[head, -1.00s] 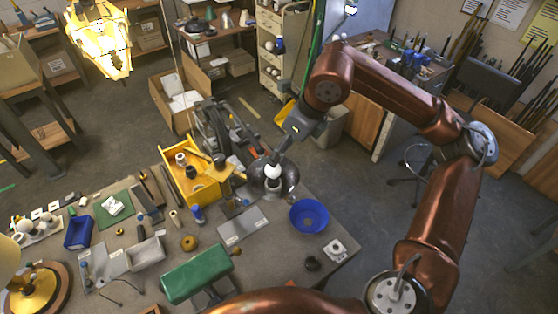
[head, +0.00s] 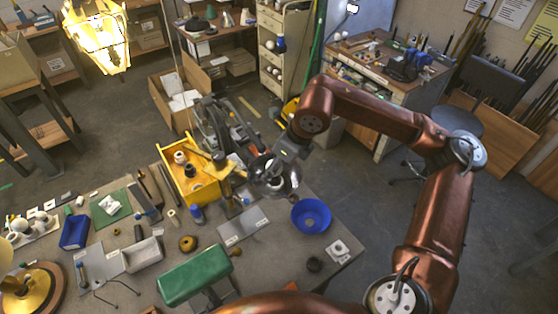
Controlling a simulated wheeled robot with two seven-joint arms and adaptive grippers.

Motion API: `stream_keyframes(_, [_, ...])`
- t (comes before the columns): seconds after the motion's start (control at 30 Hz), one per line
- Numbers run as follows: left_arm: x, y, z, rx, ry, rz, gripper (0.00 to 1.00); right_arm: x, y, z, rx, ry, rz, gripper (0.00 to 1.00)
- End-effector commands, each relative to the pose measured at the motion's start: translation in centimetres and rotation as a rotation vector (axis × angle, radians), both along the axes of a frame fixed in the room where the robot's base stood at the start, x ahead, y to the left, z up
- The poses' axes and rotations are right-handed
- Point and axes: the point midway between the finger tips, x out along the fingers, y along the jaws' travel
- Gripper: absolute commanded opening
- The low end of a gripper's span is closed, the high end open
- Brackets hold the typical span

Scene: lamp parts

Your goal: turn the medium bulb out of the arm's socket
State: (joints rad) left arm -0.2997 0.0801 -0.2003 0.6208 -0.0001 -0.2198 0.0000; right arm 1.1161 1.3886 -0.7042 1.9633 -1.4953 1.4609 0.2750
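The lamp arm's dark, shiny metal shade (head: 262,178) is at the back edge of the bench, beside the yellow bin. My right gripper (head: 276,176) comes down from the upper right and is right at the shade's opening. The gripper and shade cover most of the medium bulb; only small pale patches show there, so I cannot tell whether the fingers touch it or how far they are closed. My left gripper is not in view.
A yellow bin (head: 202,198) with parts stands left of the shade. A blue bowl (head: 311,216) is at its right. A green padded block (head: 195,274) is in front. Several white bulbs sit at the bench's left. The floor right of the bench is open.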

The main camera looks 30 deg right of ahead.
Motion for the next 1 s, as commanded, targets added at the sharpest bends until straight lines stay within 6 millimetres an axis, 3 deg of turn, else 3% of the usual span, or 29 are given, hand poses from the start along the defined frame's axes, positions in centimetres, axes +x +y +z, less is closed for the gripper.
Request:
stream_keyframes(0.33, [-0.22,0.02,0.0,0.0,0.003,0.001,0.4,0.12,0.08,-0.35,-0.001,-0.001,0.0,0.52])
stream_keyframes(0.87, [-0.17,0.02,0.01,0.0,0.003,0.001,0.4,0.12,0.07,-0.31,-0.001,-0.001,0.0,0.15])
stream_keyframes(0.9, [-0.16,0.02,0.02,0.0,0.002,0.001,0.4,0.13,0.06,-0.31,0.0,-0.001,0.0,0.3])
stream_keyframes(1.0, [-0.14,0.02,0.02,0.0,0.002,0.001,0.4,0.13,0.06,-0.31,0.0,-0.001,0.0,0.23])
